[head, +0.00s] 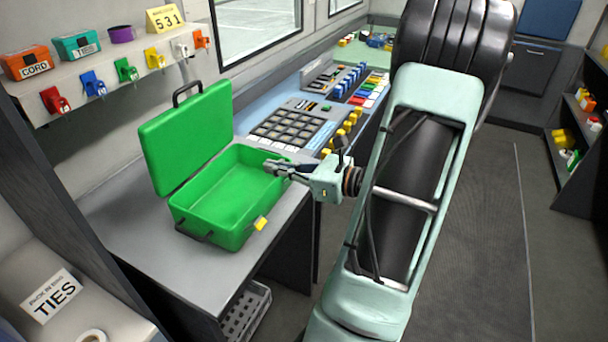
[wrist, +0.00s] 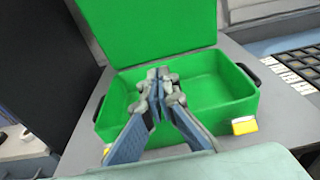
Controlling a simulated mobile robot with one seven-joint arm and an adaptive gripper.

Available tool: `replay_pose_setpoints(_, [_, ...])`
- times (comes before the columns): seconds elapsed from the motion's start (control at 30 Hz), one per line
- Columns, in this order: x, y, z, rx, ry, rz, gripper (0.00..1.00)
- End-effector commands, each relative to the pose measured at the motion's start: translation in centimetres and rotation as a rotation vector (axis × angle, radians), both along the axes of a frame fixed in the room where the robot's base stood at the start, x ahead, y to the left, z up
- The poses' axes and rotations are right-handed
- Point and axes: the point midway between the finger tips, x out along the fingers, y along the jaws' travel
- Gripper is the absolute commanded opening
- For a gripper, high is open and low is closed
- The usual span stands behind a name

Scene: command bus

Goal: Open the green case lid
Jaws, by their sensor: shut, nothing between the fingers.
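The green case (head: 215,227) stands on the grey counter. Its lid (head: 187,137) is raised, standing roughly upright at the back and leaning away from the box, with a dark handle (head: 187,92) on its top edge. The box interior looks empty. A yellow latch (head: 260,223) sits on the front wall; it also shows in the wrist view (wrist: 245,125). My gripper (head: 268,166) is at the right rim of the box in the head view, shut and holding nothing. In the wrist view my gripper (wrist: 158,82) appears in front of the open box, covering part of it. I cannot tell whether it touches the rim.
A control console (head: 288,127) with keys and yellow switches lies right of the case. A wall shelf (head: 110,60) with coloured items and tags hangs behind left. A "TIES" label (head: 50,297) is at lower left. The counter (head: 150,255) before the case is clear.

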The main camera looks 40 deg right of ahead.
Motion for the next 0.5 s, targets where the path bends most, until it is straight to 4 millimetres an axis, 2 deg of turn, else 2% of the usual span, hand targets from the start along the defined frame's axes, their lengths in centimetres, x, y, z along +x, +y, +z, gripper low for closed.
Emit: replay_pose_setpoints(0.5, [-5.7,-2.4,0.0,0.002,0.0,-0.001,0.0])
